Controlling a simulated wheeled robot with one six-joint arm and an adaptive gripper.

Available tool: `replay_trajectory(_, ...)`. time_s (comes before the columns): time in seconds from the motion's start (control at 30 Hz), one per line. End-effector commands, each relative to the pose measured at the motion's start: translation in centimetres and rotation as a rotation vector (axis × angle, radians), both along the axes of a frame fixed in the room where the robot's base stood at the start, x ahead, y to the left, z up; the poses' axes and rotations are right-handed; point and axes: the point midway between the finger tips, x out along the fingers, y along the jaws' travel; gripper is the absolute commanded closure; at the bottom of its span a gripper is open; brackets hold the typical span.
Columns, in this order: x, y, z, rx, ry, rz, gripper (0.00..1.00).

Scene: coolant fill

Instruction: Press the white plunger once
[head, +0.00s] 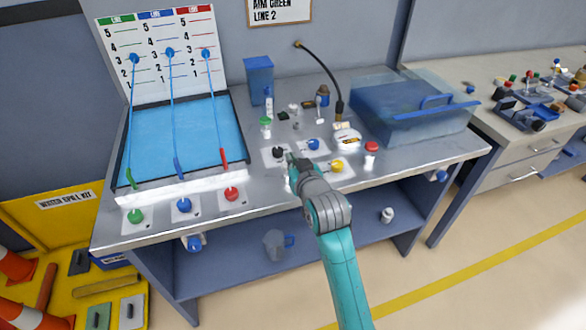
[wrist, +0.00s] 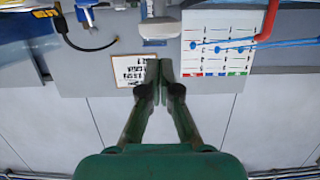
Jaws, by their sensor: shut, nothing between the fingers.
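My gripper (head: 293,162) is over the bench among the plungers, with its fingers together and nothing between them. In the head view it covers the spot next to the black plunger (head: 278,153), so I cannot make out the white plunger there. In the wrist view, which is upside down, a white rounded head on a stem, apparently the white plunger (wrist: 160,28), lies just beyond my closed fingertips (wrist: 159,62). I cannot tell whether they touch. The blue plunger (head: 313,144) and yellow plunger (head: 337,166) stand to the right of my gripper.
A red-topped piece (head: 371,148) stands further right, before a clear blue bin (head: 410,120). A blue tray (head: 190,135) with tubes lies left, above green, blue and red buttons (head: 184,206). A black hose (head: 325,70) arches behind.

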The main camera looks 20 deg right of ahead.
Motion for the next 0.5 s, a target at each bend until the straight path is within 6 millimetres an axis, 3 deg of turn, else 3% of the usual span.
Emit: replay_trajectory(0.5, -7.8, 0.0, 1.8, 0.0, 0.0, 0.0, 1.0)
